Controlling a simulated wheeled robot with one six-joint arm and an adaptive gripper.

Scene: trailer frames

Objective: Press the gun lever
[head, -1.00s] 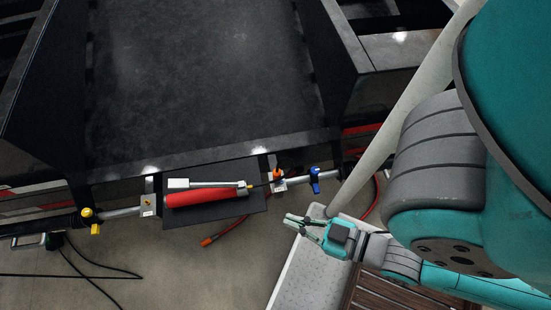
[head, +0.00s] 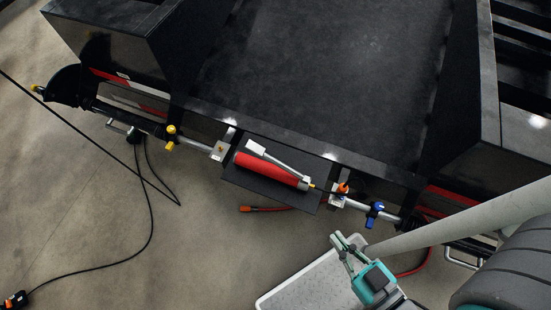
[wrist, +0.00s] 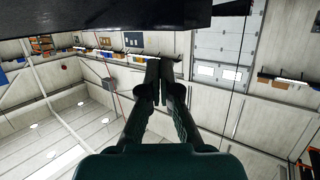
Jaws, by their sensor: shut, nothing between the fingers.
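The gun has a red cylindrical body (head: 266,169) and a silver-grey lever (head: 275,159) along its upper side. It lies on a dark plate (head: 318,200) at the trailer frame's front edge, in the middle of the head view. My gripper (head: 345,237) is below and to the right of the gun in the head view, apart from it and touching nothing that I can see. In the wrist view my gripper's fingers (wrist: 160,80) are together and empty, facing the far wall. The gun does not show in the wrist view.
The dark trailer frame (head: 320,80) fills the upper part. A rail carries a yellow valve (head: 170,137), an orange fitting (head: 343,188) and a blue valve (head: 375,213). A white tray (head: 290,290) is under my gripper. Black cables (head: 150,215) lie on the open floor at left.

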